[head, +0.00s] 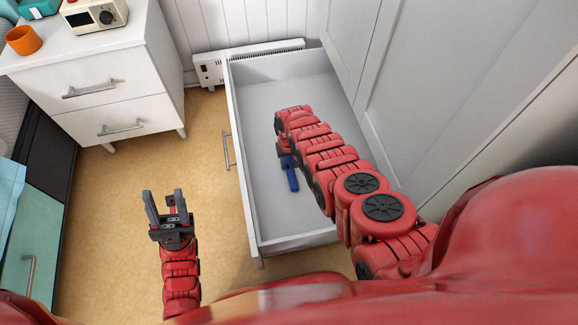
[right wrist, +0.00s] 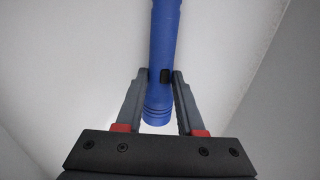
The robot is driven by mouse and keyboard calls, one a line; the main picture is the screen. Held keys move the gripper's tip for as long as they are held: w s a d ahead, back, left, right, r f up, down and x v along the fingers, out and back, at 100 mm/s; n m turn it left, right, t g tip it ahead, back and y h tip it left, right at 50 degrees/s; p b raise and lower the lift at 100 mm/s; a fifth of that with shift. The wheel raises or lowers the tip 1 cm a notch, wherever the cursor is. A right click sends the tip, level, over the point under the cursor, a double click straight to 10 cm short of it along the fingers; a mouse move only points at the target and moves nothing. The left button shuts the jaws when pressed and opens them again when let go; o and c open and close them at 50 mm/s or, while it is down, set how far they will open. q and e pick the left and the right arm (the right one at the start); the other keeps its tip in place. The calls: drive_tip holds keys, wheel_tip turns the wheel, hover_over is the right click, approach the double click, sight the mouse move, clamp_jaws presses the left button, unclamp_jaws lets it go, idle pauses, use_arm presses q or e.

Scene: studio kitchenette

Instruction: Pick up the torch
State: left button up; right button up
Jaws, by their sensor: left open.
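The torch (head: 291,174) is blue and is in the open drawer, partly hidden in the head view by my right arm. In the right wrist view the torch (right wrist: 165,40) runs up from between the fingers, with a small black button on its side. My right gripper (right wrist: 161,76) has one finger on each side of the torch, both against it near its ribbed end. In the head view the right gripper is mostly hidden behind my arm. My left gripper (head: 166,199) is open and empty, above the floor left of the drawer.
The white drawer (head: 250,205) is pulled out and otherwise looks empty. A white cabinet (head: 90,90) at the left carries an orange cup (head: 24,40) and a cream device (head: 94,15). A white heater (head: 208,70) is behind. Floor between cabinet and drawer is clear.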

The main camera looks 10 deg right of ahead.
clamp_jaws()
drive_tip(key=shift+r, duration=0.1)
